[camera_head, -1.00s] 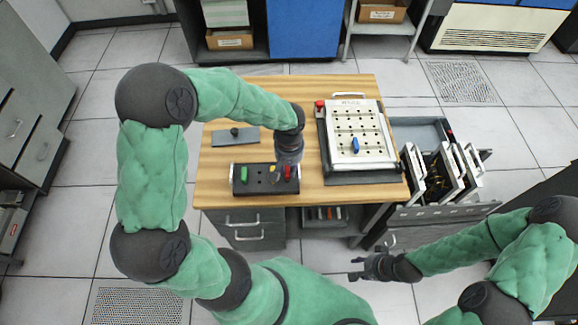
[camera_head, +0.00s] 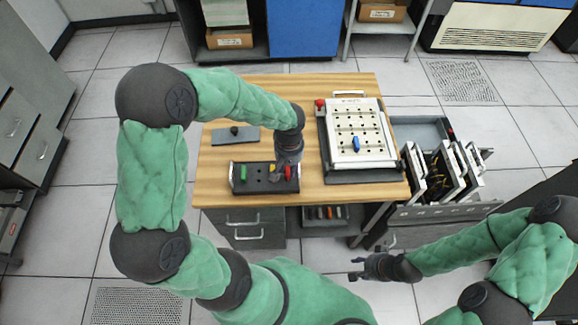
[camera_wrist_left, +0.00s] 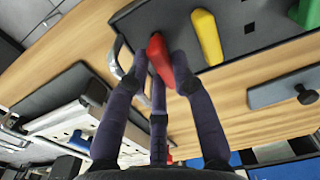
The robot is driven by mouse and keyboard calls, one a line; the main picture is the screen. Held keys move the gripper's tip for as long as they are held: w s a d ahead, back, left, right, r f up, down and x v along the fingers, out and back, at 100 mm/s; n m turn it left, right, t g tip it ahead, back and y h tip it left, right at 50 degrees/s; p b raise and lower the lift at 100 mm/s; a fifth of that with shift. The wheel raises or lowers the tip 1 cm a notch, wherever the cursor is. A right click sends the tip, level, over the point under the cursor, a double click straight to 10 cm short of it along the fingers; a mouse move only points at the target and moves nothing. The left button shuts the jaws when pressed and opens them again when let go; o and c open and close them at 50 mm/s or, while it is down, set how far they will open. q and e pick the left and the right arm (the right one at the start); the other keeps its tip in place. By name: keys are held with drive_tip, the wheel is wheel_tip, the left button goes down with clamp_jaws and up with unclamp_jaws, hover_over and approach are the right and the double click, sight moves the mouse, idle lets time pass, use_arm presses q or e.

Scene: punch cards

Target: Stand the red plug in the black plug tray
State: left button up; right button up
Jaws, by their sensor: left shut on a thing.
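The black plug tray (camera_head: 258,186) lies near the front left of the wooden table. A green plug (camera_head: 243,173) stands at its left end and a yellow plug (camera_wrist_left: 206,36) stands further along. My left gripper (camera_head: 284,174) is over the tray's right end, pointing down. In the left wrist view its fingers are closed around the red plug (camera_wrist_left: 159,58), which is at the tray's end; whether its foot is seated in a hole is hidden. My right gripper (camera_head: 358,269) is empty, with its fingers apart, in front of the table.
A white board (camera_head: 372,125) with holes and a blue plug (camera_head: 355,145) is at the table's right. A grey plate (camera_head: 225,138) with a dark knob lies behind the tray. An open drawer (camera_head: 445,210) with upright cards is right of the table.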

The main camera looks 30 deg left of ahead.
sight(289, 170)
use_arm(q)
drive_tip(key=shift+s+f+b, duration=0.1)
drive_tip(key=shift+f+b, duration=0.6)
drive_tip(key=shift+f, duration=0.1)
idle(0.7)
drive_tip(key=o, duration=1)
wheel_tip(289, 170, up, 12)
idle(0.4)
